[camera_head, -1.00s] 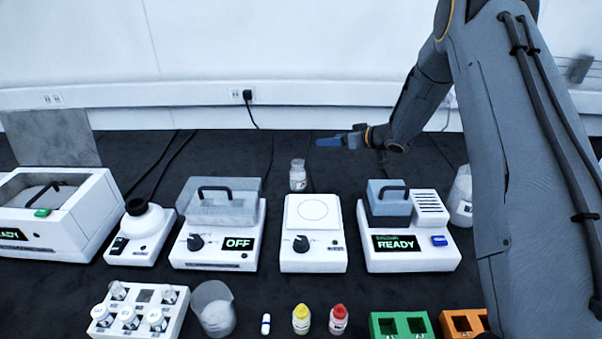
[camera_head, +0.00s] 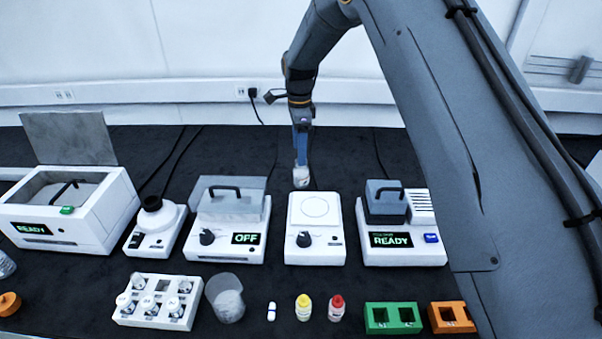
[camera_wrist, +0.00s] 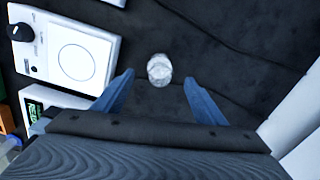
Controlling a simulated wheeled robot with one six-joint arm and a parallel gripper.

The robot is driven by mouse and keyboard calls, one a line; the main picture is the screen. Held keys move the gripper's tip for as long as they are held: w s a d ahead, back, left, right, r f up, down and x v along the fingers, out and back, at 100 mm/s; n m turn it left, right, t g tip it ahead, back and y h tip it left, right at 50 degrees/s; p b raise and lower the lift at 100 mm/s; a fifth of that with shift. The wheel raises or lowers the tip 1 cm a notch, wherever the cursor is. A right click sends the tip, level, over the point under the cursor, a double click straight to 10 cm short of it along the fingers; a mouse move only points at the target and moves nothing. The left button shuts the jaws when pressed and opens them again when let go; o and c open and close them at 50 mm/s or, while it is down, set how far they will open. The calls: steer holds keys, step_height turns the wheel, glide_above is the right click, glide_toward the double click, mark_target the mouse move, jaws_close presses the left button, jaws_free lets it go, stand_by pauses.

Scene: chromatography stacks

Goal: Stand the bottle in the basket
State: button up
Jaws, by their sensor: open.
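A small clear bottle with a whitish top (camera_head: 300,178) stands upright on the dark bench, behind the white plate device with a circle on top. My gripper (camera_head: 301,150) points down over it with blue fingers. In the wrist view my gripper (camera_wrist: 159,77) is open, and the bottle (camera_wrist: 159,68) shows between the two fingertips with a gap on each side. I cannot tell how far above it the fingers are. The basket (camera_head: 62,190), seen by its dark handle, sits inside the white READY bath (camera_head: 95,225) at the left, whose lid (camera_head: 70,138) stands open.
Between bath and bottle stand a small mixer (camera_head: 156,225) and a covered OFF device (camera_head: 228,220). The plate device (camera_head: 316,250) is in front of the bottle and another READY device (camera_head: 400,250) to its right. A vial rack (camera_head: 150,318) and beaker (camera_head: 226,298) stand in front.

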mark_target(301, 171)
steer(key=shift+w+d+f+b, duration=0.15)
steer(key=shift+f+b, duration=0.25)
steer(key=shift+f, duration=0.2)
steer(key=shift+w+a+f+b, duration=0.15)
steer(key=shift+f+b, duration=0.2)
steer(key=shift+f, duration=0.2)
steer(key=shift+s+d+f+p, duration=0.15)
steer(key=shift+f+p, duration=0.65)
steer(key=shift+f, duration=1.15)
steer(key=shift+s+d+f+p, duration=0.1)
steer(key=shift+f+p, duration=0.65)
steer(key=shift+f, duration=1.15)
steer(key=shift+c, duration=0.5)
steer(key=shift+r, duration=0.1)
steer(key=c, duration=1.3)
